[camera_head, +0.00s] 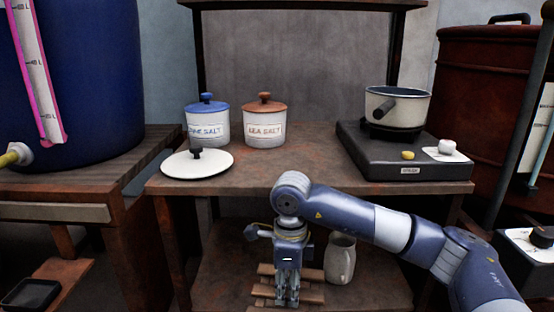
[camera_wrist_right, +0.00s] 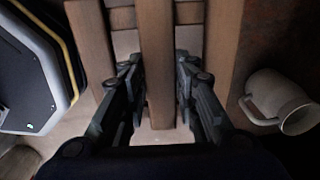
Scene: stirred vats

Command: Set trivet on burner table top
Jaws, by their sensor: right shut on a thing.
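The trivet (camera_head: 312,286) is a rack of brown wooden slats, low in the head view at the lower shelf under the burner table. My right gripper (camera_head: 287,299) points down over it. In the right wrist view its fingers (camera_wrist_right: 158,62) are shut on the trivet's middle slat (camera_wrist_right: 157,35), one finger on each side. I cannot tell whether the trivet rests on the shelf or is slightly lifted. The burner table top (camera_head: 300,174) is above, a worn brown surface. My left gripper is not in view.
A pale jug (camera_head: 341,262) stands right of the trivet. On the table top are a white lid (camera_head: 178,166), a blue-lidded jar (camera_head: 208,128), a brown-lidded jar (camera_head: 265,130) and a burner (camera_head: 375,160) with a pot (camera_head: 412,106). The front middle is clear.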

